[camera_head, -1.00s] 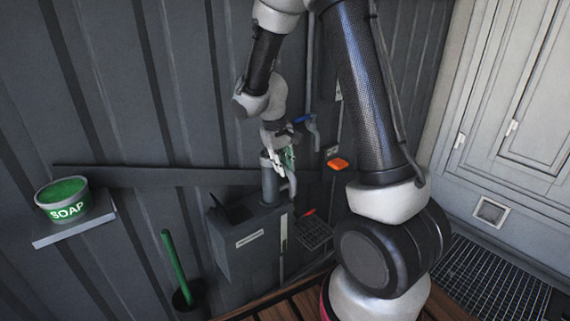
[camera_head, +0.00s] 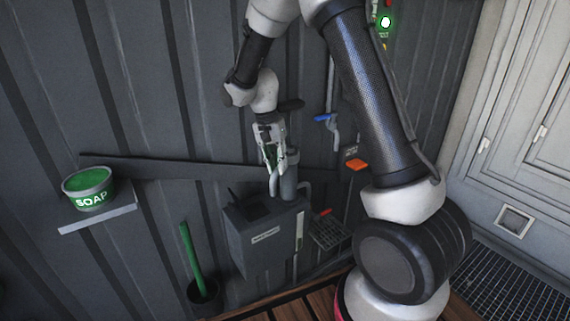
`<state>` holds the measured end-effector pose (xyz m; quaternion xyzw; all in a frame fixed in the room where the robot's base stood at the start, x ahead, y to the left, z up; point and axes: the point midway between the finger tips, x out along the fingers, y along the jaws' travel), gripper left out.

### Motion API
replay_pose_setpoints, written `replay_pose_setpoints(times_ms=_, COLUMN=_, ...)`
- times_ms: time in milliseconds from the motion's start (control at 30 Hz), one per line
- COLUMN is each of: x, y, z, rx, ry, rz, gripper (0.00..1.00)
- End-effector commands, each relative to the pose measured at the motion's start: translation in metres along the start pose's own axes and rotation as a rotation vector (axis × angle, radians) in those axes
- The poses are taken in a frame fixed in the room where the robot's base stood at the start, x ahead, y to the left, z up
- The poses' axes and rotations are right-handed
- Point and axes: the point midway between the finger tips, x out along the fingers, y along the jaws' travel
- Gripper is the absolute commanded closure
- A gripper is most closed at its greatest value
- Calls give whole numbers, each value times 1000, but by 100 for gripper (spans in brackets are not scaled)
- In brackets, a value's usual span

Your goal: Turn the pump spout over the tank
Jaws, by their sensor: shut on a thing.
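The pump (camera_head: 289,183) is a grey upright cylinder standing on the right part of the tank. The tank (camera_head: 262,250) is a dark grey box against the wall with a label on its front and a dark raised flap (camera_head: 243,203) on top. The spout (camera_head: 273,184) is a thin grey pipe that bends down on the left of the pump, with its end above the tank's top. My gripper (camera_head: 271,163) points down and is shut on the spout's upper part. Its fingers partly hide the spout and the pump's head.
A green soap tub (camera_head: 88,189) sits on a wall shelf at left. A green-handled brush (camera_head: 190,252) stands in a dark holder. A blue-handled tap (camera_head: 328,118), an orange block (camera_head: 356,165) and a wire tray (camera_head: 329,232) are to the right, near my arm.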

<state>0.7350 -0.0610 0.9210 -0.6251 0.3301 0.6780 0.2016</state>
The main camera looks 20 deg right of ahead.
Motion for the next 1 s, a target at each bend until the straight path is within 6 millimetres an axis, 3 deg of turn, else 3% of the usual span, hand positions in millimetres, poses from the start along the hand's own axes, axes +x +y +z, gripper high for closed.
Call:
replay_pose_setpoints(times_ms=500, x=-6, y=-28, z=-7, rx=321, ry=-62, rz=-2, gripper=100)
replay_pose_setpoints(times_ms=1000, x=-7, y=-32, z=-9, rx=379, ry=-74, rz=-2, gripper=100)
